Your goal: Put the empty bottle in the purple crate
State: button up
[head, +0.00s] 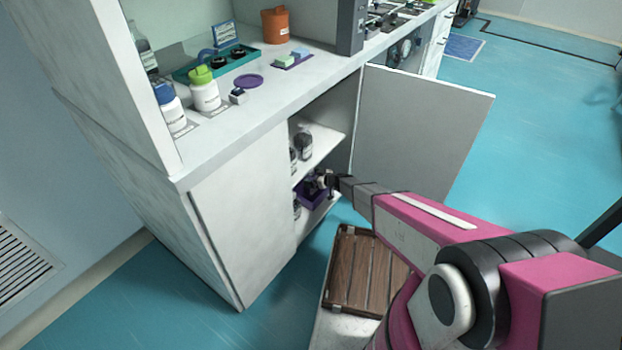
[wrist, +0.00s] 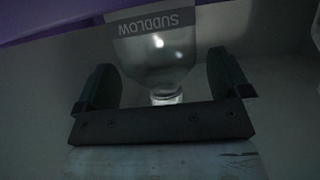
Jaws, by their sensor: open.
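The purple crate (head: 311,198) stands on the lower level of the open cabinet, partly hidden by my gripper. Its purple also shows along the upper left of the wrist view (wrist: 50,19). My gripper (head: 324,182) reaches into the cabinet at the crate. In the wrist view my gripper (wrist: 163,75) is open, one dark finger on each side of a clear bottle (wrist: 158,62). The bottle's neck points toward the palm, and its label reads SUDDLOW upside down. Gaps show between the fingers and the bottle. Whether the bottle rests on the crate floor cannot be told.
Dark bottles (head: 304,144) stand on the cabinet's upper shelf (head: 322,154), above the crate. The worktop holds white bottles (head: 204,92) and a teal tray (head: 240,62).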

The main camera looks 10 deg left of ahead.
jog(key=s+d+r+m+g+h, duration=0.1)
jog(key=s+d+r+m+h, duration=0.3)
jog(key=s+d+r, duration=0.4)
jog(key=s+d+r+m+g+h, duration=0.2)
jog(key=s+d+r+m+h, duration=0.2)
jog(key=s+d+r, duration=0.4)
jog(key=s+d+r+m+g+h, duration=0.2)
jog(key=s+d+r, duration=0.6)
jog(key=d+r, duration=0.9)
jog(key=d+m+h, duration=0.2)
jog(key=d+m, duration=0.1)
jog(key=d, duration=0.7)
jog(key=shift+r+m, duration=0.3)
jog(key=shift+r, duration=0.05)
jog(key=shift+s+a, duration=0.1)
